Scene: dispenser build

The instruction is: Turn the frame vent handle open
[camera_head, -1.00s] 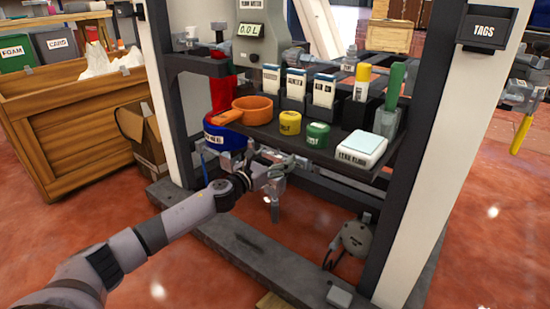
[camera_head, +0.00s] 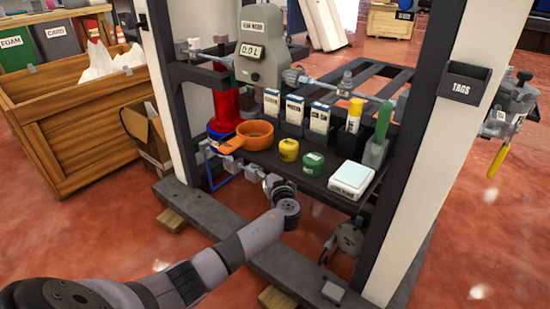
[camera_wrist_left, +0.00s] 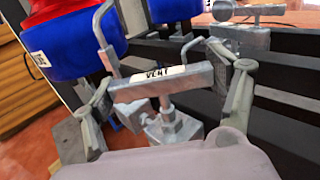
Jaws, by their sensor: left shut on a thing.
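The vent handle (camera_wrist_left: 150,82) is a grey metal bar with a white VENT label, on a stem above a metal valve body (camera_wrist_left: 172,128). In the left wrist view my left gripper (camera_wrist_left: 172,77) has one finger at each end of the bar and is shut on it. The bar lies across the view, slightly tilted. In the head view my left gripper (camera_head: 272,183) is at the lower front of the frame, below the shelf; my wrist hides most of its fingers and the handle. My right gripper is not in view.
The shelf (camera_head: 262,160) above holds an orange pan (camera_head: 254,134), a yellow pot (camera_head: 289,149), a green pot (camera_head: 313,161) and a white scale (camera_head: 352,178). A blue-based red container (camera_wrist_left: 75,42) stands beside the valve. A white post (camera_head: 445,120) rises at right.

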